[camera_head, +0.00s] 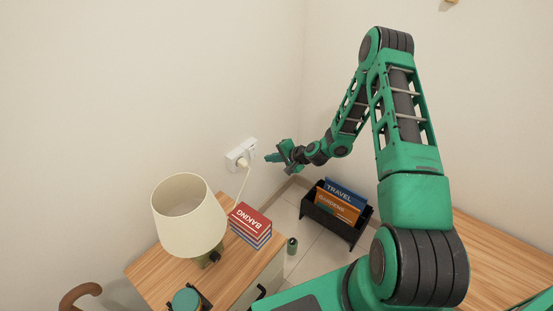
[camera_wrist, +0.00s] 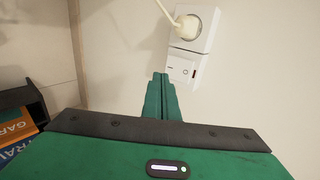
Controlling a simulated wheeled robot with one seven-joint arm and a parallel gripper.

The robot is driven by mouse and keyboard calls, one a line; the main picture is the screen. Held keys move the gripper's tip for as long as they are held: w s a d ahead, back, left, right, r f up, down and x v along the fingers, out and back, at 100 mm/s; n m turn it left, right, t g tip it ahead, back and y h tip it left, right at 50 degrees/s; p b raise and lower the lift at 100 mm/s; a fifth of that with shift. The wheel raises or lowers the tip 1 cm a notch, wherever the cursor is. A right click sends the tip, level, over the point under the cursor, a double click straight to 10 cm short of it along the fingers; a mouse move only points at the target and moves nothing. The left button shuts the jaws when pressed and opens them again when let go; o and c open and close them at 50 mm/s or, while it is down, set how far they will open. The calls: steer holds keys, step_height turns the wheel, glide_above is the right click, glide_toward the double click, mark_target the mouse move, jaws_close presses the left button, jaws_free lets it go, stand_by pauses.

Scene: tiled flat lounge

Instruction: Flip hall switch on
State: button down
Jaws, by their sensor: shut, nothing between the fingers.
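The hall switch (camera_wrist: 183,67) is a white rocker plate with a small red mark, set on the wall beside a white socket (camera_wrist: 198,25) that holds a cream plug (camera_wrist: 187,22). In the head view the switch and socket unit (camera_head: 236,154) is on the wall behind the lamp. My gripper (camera_wrist: 160,77) is shut and empty, its green fingertips just short of the switch's lower left edge in the wrist view. In the head view my gripper (camera_head: 268,157) is to the right of the unit, with a small gap. I cannot tell the rocker's position.
A cream lamp (camera_head: 187,222) and a stack of books (camera_head: 250,226) stand on a wooden cabinet (camera_head: 150,273) below the switch. A cord (camera_head: 246,180) hangs from the plug. A black rack (camera_head: 318,218) with books stands on the tiled floor to the right.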

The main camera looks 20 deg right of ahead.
mark_target(255, 155)
steer(key=w+a, duration=0.1)
steer(key=w+a+f, duration=0.1)
steer(key=w, duration=0.1)
steer(key=w+a+f, duration=0.1)
steer(key=shift+w, duration=0.35)
steer(key=shift+w+a, duration=0.1)
steer(key=shift+w, duration=0.1)
steer(key=shift+a, duration=0.1)
steer(key=shift+r, duration=0.15)
